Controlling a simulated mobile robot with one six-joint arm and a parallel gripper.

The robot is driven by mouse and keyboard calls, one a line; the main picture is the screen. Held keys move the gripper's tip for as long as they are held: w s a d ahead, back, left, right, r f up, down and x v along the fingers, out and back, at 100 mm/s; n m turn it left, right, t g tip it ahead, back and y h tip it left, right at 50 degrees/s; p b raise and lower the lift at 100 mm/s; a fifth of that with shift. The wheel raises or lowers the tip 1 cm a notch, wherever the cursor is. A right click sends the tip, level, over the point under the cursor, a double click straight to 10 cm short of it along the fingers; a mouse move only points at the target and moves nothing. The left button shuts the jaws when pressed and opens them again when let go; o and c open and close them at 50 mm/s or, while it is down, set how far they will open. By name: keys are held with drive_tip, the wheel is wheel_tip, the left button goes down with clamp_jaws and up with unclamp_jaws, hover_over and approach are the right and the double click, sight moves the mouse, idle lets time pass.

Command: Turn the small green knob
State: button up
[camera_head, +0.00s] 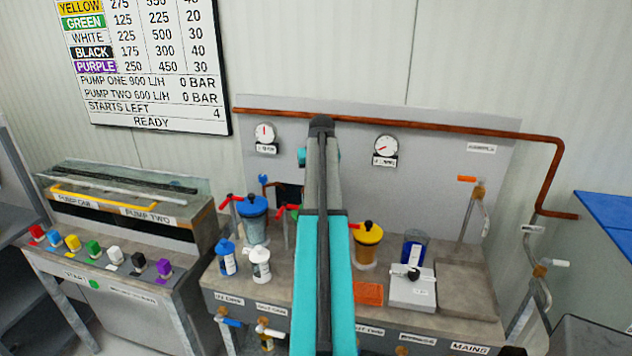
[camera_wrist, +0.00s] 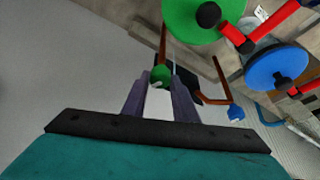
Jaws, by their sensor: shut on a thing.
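The small green knob (camera_wrist: 159,74) shows in the wrist view, by a copper pipe bend. My gripper (camera_wrist: 163,79) has its two grey fingers on either side of the knob and is shut on it. A pale bit shows just below the knob between the fingers. The knob's turn angle cannot be told. In the head view my arm hides both the knob and my gripper.
A large green lid (camera_wrist: 188,22) with a black knob and red handle is close by in the wrist view. A blue lid (camera_wrist: 272,70) and small blue knob (camera_wrist: 236,113) lie right. The yellow-lidded vessel (camera_head: 367,250) stands right of my arm.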

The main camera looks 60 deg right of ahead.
drive_tip(key=shift+s+d+n+t+y, duration=0.1)
drive_tip(key=shift+n+t+y, duration=0.2)
drive_tip(key=shift+n, duration=0.8)
drive_tip(key=shift+s+d+n+t+y, duration=0.15)
drive_tip(key=shift+n+y, duration=0.25)
drive_tip(key=shift+n, duration=0.7)
drive_tip(key=shift+w+a, duration=0.1)
drive_tip(key=shift+a, duration=0.05)
drive_tip(key=o, duration=1)
drive_tip(key=shift+b+v, duration=1.65)
drive_tip(key=shift+v, duration=5.2)
